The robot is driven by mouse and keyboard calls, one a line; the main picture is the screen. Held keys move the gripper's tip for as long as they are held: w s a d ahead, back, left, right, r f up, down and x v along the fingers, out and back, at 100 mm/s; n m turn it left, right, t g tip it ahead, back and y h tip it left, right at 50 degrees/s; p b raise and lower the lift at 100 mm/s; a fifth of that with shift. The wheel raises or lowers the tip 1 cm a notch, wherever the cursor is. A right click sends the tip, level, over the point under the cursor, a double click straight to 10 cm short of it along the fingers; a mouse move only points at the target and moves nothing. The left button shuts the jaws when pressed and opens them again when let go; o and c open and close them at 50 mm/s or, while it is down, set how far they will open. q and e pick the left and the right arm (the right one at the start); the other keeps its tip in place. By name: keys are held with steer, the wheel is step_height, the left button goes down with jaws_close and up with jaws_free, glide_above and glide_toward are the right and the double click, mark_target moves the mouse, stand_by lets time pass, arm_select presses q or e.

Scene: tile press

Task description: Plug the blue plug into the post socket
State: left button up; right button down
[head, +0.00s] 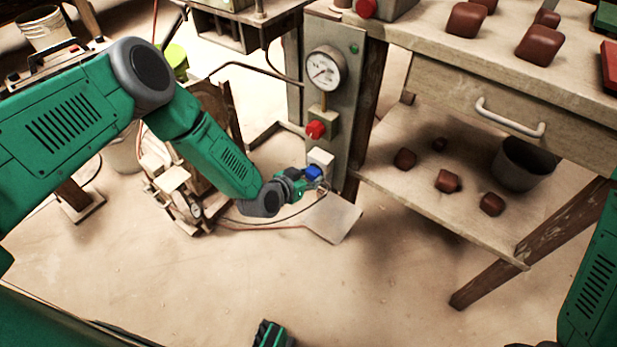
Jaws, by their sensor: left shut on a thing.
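The blue plug (313,173) is held at the tip of my left gripper (311,181), which is shut on it. The plug is just in front of and slightly below a pale socket block (320,157) low on the grey post (346,125). I cannot tell whether the plug touches the socket or is inside it. A dark cable runs along the floor below my left wrist.
A gauge (324,70) and a red knob (316,130) sit on the post above the socket. A workbench (450,85) with a drawer, lower shelf and dark red lumps stands right. A small machine (178,190) stands left.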

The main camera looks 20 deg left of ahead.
arm_select(q)
steer(key=shift+w, duration=0.1)
steer(key=o, duration=1.3)
steer(key=shift+o, duration=0.2)
steer(key=shift+r, duration=0.1)
steer(key=v, duration=1.2)
